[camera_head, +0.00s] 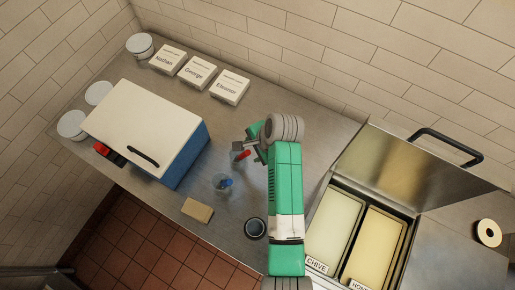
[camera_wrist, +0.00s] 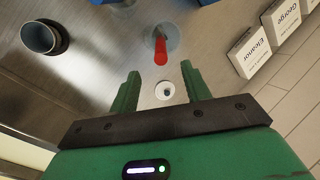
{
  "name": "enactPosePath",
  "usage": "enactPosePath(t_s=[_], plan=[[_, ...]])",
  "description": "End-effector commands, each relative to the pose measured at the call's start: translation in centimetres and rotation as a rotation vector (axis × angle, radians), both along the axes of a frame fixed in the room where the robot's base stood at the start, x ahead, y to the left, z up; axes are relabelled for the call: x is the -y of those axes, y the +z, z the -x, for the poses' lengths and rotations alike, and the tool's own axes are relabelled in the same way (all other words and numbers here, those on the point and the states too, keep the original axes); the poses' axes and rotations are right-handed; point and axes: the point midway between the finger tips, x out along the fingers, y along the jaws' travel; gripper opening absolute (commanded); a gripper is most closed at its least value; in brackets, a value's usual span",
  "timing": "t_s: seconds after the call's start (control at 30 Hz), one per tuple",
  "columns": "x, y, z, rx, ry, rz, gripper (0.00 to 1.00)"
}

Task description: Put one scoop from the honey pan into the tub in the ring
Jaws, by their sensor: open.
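The honey pan (camera_head: 375,246), its label partly cut off, holds a yellow spread beside the paler chive pan (camera_head: 336,222). A dark round ring (camera_head: 255,228) lies on the counter left of the pans; it also shows in the wrist view (camera_wrist: 40,37) with a grey-blue inside. I cannot tell the tub apart from it. A red-handled tool (camera_head: 242,155) stands in a round holder; its red handle (camera_wrist: 161,50) lies just beyond my fingertips. A blue-handled tool (camera_head: 225,183) stands in a clear cup. My gripper (camera_wrist: 160,75) is open and empty, near the red handle but apart from it.
An open steel lid (camera_head: 420,165) rises behind the pans. A tan block (camera_head: 197,210) lies near the front edge.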

Motion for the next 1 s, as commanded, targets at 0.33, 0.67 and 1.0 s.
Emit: enactPosePath(t_s=[0.33, 0.67, 1.0], plan=[[-1.9, -5.8, -1.1, -0.002, 0.002, 0.0, 0.47], [-2.7, -8.0, -1.8, 0.001, -0.001, 0.0, 0.47], [-2.7, -8.0, -1.7, 0.001, 0.0, 0.0, 0.1]])
